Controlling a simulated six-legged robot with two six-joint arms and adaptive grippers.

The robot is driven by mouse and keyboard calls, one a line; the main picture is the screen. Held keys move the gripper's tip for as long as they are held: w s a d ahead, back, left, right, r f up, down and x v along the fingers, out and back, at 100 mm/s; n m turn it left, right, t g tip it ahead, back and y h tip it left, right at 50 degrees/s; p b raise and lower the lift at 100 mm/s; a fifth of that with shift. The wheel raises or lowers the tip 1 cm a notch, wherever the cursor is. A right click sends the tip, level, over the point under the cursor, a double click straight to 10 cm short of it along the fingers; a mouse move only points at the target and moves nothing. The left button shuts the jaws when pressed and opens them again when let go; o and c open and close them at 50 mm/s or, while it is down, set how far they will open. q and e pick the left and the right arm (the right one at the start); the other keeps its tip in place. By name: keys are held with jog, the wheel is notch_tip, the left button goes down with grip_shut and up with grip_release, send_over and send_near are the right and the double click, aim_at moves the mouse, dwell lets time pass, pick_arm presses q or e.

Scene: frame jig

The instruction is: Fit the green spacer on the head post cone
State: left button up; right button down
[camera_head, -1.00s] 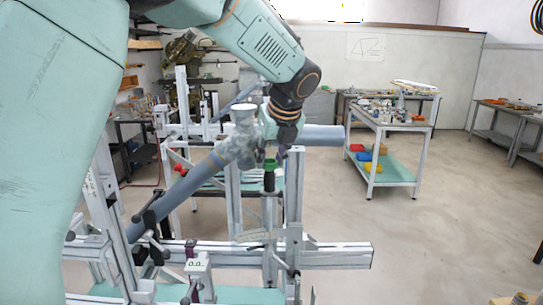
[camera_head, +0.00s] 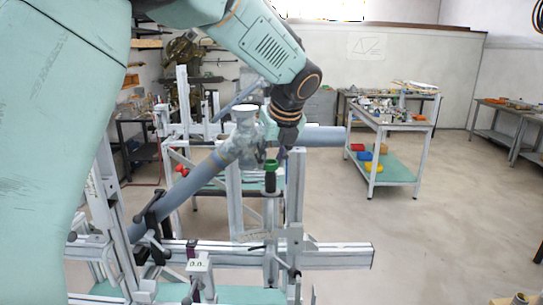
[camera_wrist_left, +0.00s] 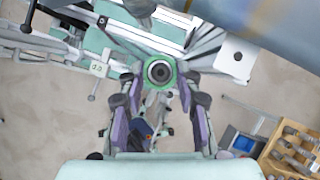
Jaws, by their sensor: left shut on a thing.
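The green spacer (camera_head: 271,165) is a small ring at the top of the dark head post (camera_head: 270,183) in the head view. In the left wrist view the spacer (camera_wrist_left: 173,80) shows as a green ring around the dark round cone (camera_wrist_left: 160,71), which looks about centred in it. My left gripper (camera_wrist_left: 160,84) is shut on the spacer, with one finger at each side of the ring. In the head view the left gripper (camera_head: 283,152) comes down from above, its fingers small and partly unclear. I cannot tell how far down the cone the spacer sits. My right gripper is not in view.
A light upright profile (camera_head: 296,195) stands close to the right of the post. A grey-blue tube (camera_head: 190,185) runs diagonally at left, with a horizontal rail (camera_head: 335,256) below. A cart (camera_head: 400,150) with bins stands at back right.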

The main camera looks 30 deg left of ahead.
aim_at(273, 179)
pick_arm(q)
jog(key=shift+d, duration=0.1)
dwell(0.5)
jog(key=shift+p, duration=0.35)
dwell(0.3)
dwell(0.3)
jog(key=shift+p, duration=0.65)
dwell(0.6)
jog(key=shift+f+b, duration=0.9)
jog(key=shift+f, duration=2.1)
dwell(1.2)
jog(key=o, duration=0.9)
jog(key=shift+o, duration=0.2)
